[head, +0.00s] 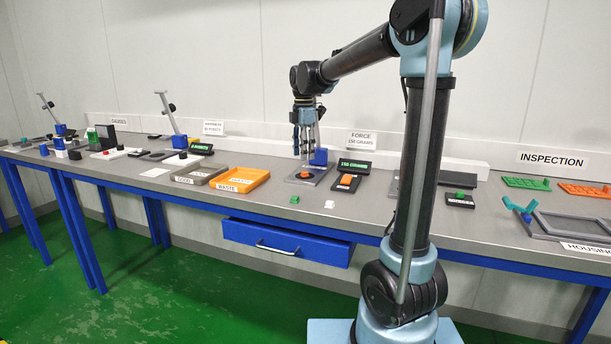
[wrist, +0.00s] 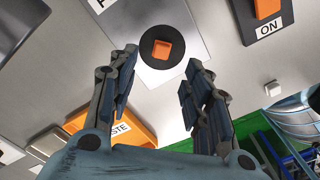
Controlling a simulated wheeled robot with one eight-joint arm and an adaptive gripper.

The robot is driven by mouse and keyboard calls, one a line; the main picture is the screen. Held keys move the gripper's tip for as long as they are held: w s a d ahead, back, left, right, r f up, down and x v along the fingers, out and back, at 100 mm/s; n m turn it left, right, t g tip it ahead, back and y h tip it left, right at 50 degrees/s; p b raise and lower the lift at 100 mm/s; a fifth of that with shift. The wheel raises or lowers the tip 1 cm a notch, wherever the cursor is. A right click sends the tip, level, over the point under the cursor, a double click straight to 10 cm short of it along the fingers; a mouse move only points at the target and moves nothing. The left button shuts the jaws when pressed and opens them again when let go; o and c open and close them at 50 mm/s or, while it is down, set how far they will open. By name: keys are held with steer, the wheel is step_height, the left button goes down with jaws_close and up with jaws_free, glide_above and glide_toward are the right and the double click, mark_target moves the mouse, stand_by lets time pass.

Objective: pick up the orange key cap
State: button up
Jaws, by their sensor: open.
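The orange key cap (wrist: 163,49) is a small square piece on a round black disc (wrist: 167,46) in the wrist view. The disc sits on a grey plate of the force station. The cap also shows small in the head view (head: 304,175), on the plate below my gripper (head: 305,150). In the wrist view my gripper (wrist: 160,72) is open and empty, its two fingers spread to either side and below the cap in the picture. The fingers appear apart from the cap.
Right of the plate stands a force readout (head: 354,166) with a small orange piece (head: 346,180) on a dark ON base. An orange WASTE tray (head: 240,180) lies to the left. Small green (head: 295,199) and white (head: 329,204) pieces lie near the table's front edge.

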mark_target(305, 174)
steer(key=shift+d+f, duration=0.15)
steer(key=shift+f, duration=3.25)
steer(key=shift+c, duration=0.6)
steer(key=c, duration=0.7)
steer(key=shift+r, duration=0.1)
